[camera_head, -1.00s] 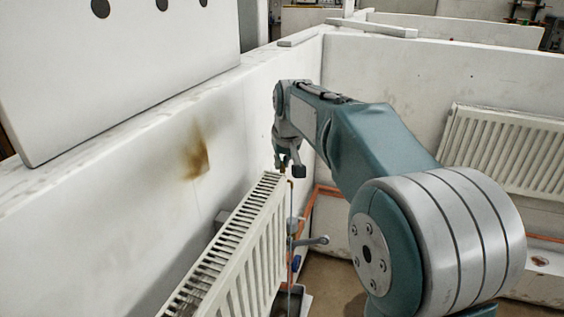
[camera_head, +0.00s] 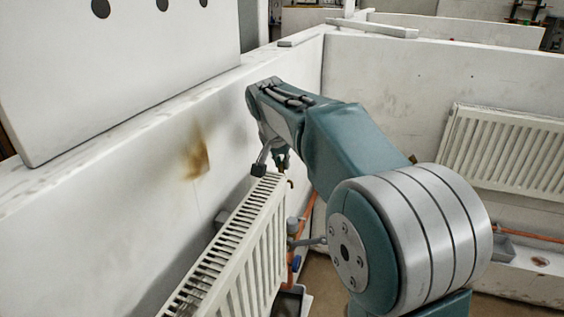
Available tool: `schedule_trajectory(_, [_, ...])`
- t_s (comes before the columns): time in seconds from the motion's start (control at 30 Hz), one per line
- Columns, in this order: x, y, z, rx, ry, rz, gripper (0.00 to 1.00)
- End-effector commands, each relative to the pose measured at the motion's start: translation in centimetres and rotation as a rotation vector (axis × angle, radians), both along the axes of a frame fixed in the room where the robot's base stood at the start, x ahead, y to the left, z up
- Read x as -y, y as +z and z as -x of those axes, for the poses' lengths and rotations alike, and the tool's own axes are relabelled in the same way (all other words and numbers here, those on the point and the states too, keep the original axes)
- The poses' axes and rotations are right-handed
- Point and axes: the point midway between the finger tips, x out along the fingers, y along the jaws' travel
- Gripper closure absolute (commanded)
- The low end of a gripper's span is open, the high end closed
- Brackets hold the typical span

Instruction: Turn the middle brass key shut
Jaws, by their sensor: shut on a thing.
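My gripper (camera_head: 271,165) is at the far top end of the near white radiator (camera_head: 232,245). One dark fingertip shows at the left, just above the radiator's top grille; the other finger is partly hidden behind the wrist. The gripper is shut on a small brass key (camera_head: 281,169), of which only a sliver shows between and below the fingers. The key's exact angle cannot be made out. No other brass key can be told apart here.
A white wall with a brown stain (camera_head: 197,153) runs close along the left. Another radiator (camera_head: 500,150) hangs on the right wall.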

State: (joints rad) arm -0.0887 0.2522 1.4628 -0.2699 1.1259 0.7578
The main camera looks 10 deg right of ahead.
Motion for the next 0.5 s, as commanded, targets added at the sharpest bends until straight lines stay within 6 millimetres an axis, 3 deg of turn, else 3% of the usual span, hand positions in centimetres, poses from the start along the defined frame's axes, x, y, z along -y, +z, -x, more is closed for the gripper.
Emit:
schedule_trajectory(0.47, [-0.15, -0.62, 0.16, -0.017, -0.017, -0.003, 1.00])
schedule_trajectory(0.5, [-0.15, -0.62, 0.16, -0.017, -0.017, -0.003, 0.86])
